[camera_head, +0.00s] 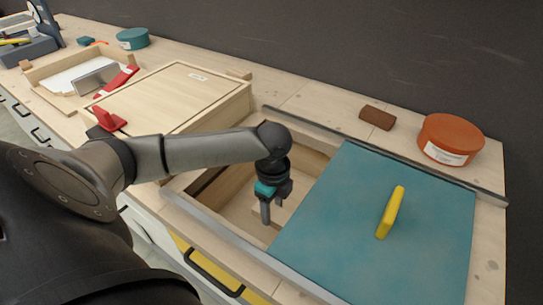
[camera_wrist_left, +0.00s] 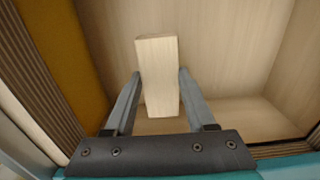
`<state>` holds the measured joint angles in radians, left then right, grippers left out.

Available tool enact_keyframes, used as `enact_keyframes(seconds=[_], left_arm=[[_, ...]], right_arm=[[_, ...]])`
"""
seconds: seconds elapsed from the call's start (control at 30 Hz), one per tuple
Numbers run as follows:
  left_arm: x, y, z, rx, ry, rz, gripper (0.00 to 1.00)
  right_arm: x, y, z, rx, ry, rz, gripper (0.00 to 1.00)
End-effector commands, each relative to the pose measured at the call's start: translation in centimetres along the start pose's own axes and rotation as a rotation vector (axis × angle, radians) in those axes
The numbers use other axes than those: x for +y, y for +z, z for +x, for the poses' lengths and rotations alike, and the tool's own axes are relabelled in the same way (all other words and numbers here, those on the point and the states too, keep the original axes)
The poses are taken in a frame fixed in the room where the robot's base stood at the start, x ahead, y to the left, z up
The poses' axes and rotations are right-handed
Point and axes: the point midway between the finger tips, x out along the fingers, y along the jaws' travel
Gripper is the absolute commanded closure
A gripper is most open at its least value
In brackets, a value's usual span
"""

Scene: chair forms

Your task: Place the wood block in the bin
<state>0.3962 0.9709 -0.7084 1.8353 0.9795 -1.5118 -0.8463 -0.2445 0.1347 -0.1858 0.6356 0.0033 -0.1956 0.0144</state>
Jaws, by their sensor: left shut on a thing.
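The wood block (camera_wrist_left: 158,78) is pale and rectangular. In the left wrist view it sits between the two fingers of my left gripper (camera_head: 267,214), which is shut on it. The bin (camera_head: 214,206) is a pale wood-lined recess in the counter, partly covered by a teal panel (camera_head: 338,218) with a yellow handle (camera_head: 391,212). My left gripper points down inside the bin's open part. The head view shows the block poorly behind the fingers. I cannot tell whether the block touches the bin floor. My right gripper is out of view.
Metal rails (camera_head: 235,243) edge the opening. A brown block (camera_head: 377,117) and an orange round container (camera_head: 450,140) stand behind the panel. A large wooden box (camera_head: 180,95) stands left of the bin. A tray (camera_head: 60,68) and a teal container (camera_head: 133,39) are farther left.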

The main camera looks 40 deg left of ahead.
Motion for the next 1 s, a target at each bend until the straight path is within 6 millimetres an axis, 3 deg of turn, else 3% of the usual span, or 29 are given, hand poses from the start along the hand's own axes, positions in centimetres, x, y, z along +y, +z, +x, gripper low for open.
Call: enact_keyframes(seconds=[0.13,0.3,0.67,1.0], left_arm=[[0.2,-0.1,2.9,0.002,0.003,0.01,1.0],[0.1,-0.1,5.3,0.001,0.002,0.008,1.0],[0.1,0.0,6.8,0.0,0.0,0.008,1.0],[0.1,-0.1,9.6,0.001,0.0,0.007,1.0]], right_arm=[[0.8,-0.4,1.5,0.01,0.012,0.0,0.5],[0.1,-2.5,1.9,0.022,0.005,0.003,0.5],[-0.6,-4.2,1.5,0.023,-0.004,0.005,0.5],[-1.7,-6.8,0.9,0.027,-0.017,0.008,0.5]])
